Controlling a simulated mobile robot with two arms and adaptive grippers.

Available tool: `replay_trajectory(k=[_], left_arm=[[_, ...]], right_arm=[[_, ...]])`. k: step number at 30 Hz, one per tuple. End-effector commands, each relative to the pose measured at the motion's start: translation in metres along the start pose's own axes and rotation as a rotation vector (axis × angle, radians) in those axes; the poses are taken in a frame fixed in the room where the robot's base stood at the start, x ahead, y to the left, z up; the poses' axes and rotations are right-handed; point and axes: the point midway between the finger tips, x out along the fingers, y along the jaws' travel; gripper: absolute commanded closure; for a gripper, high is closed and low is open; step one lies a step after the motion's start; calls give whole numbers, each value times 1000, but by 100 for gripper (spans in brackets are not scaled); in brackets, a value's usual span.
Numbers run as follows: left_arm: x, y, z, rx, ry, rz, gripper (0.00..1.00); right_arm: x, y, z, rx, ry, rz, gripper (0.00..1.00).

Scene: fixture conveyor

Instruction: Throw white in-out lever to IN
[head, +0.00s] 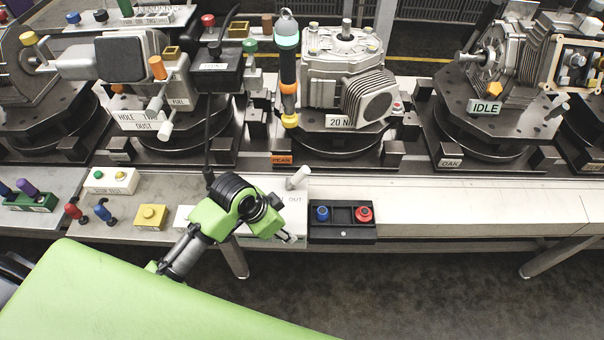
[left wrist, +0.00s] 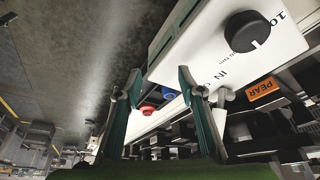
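In the head view the white lever (head: 298,178) stands on a white panel (head: 296,227), leaning up and to the right beside the printed word OUT. My left gripper (head: 291,237) is at the panel's front edge, below the lever in the picture and apart from it. My left wrist covers the panel's left part. In the left wrist view my left gripper (left wrist: 159,78) has its two fingers apart, with nothing held. My right gripper is not in view.
A black knob (left wrist: 247,31) sits on the panel. A black tray (head: 343,234) with a blue button (head: 322,213) and a red button (head: 364,213) adjoins it on the right. A yellow button box (head: 151,217) stands left. A gearbox fixture (head: 345,75) stands behind. The right counter is clear.

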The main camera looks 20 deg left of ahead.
Motion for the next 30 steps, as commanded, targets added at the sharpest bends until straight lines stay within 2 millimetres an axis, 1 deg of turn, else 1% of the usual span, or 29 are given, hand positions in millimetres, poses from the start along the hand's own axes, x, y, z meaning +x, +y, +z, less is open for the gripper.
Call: replay_trajectory(k=[1,5,8,13,15,19,21,23,26,29,30], left_arm=[[-4,-8,-8,26,4,0,64],[-15,-26,-31,108,13,17,64],[-30,-47,-52,189,19,31,64],[-72,-89,-91,339,31,55,64],[-88,-101,-101,382,35,64,64],[-106,-114,-112,429,42,75,64],[-109,-116,-114,439,43,78,64],[-107,-116,-115,442,44,81,64],[-96,-114,-115,442,44,84,64],[-78,-112,-116,440,43,84,64],[-70,-111,-116,439,43,86,64]], right_arm=[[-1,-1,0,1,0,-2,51],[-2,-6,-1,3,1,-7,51],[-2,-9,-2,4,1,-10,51],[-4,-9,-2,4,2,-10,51],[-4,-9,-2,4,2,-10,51],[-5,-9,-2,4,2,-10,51],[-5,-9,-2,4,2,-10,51],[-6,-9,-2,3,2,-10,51],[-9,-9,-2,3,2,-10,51],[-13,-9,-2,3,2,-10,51],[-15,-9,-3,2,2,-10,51]])
